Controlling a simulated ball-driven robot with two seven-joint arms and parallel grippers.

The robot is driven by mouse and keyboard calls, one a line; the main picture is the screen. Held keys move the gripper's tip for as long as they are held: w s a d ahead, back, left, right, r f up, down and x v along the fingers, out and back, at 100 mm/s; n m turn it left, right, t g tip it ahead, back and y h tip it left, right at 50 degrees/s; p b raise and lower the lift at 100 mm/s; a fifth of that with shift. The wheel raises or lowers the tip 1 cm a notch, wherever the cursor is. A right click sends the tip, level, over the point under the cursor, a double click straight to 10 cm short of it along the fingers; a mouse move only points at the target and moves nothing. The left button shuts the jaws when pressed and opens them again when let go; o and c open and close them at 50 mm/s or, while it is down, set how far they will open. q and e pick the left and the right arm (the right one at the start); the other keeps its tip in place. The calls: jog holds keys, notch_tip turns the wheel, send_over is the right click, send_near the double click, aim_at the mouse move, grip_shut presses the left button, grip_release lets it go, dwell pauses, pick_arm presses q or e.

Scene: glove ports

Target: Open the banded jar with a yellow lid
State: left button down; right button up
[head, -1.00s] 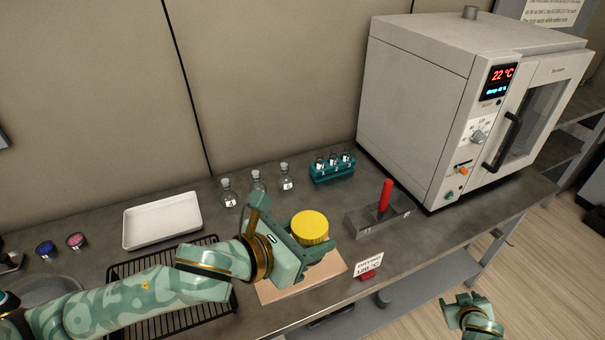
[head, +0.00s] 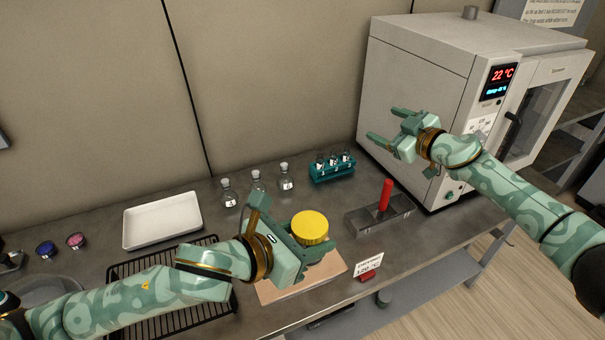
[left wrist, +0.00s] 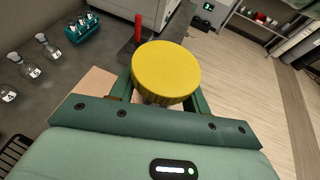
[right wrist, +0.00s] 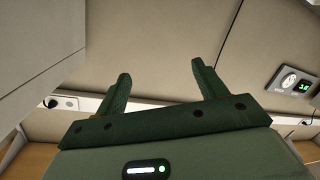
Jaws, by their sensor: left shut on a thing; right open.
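The jar's yellow lid (head: 310,228) shows on top between the fingers of my left gripper (head: 318,258). The lid also fills the middle of the left wrist view (left wrist: 166,73). My left gripper is shut on the jar below the lid. The jar's body and its band are mostly hidden by the fingers and lid. My right gripper (head: 385,127) is open and empty, raised in front of the oven, up and to the right of the lid. Its two spread fingers show in the right wrist view (right wrist: 160,88) with only wall behind them.
A pinkish-brown board (head: 275,292) lies under the jar. A metal block with a red handle (head: 385,195), a teal vial rack (head: 332,170) and several stoppered flasks (head: 286,178) stand behind. A white tray (head: 162,220) and black wire rack (head: 215,300) are left. The oven (head: 425,90) fills the back right.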

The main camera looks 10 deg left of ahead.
jog(key=s+a+r+n+g+y, duration=0.1)
jog(key=s+a+r+n+g, duration=0.25)
jog(key=a, duration=0.25)
jog(key=s+a+r+n+g+y, duration=0.2)
jog(key=s+a+r+n+g, duration=0.15)
jog(key=a, duration=0.35)
jog(key=s+a+r+n+g+h, duration=0.2)
jog(key=s+a+n+g+h, duration=0.35)
jog(key=s, duration=0.75)
jog(key=n+h, duration=0.3)
jog(key=h, duration=0.5)
send_over(302, 223)
jog(key=shift+w+a+f+t, duration=0.1)
jog(key=shift+a+f+t, duration=0.15)
jog(key=shift+f, duration=0.3)
jog(key=f, duration=0.7)
jog(key=shift+d, duration=0.25)
jog(key=shift+f, duration=0.6)
jog(key=c, duration=1)
jog(key=o, duration=1.1)
jog(key=shift+c, duration=0.2)
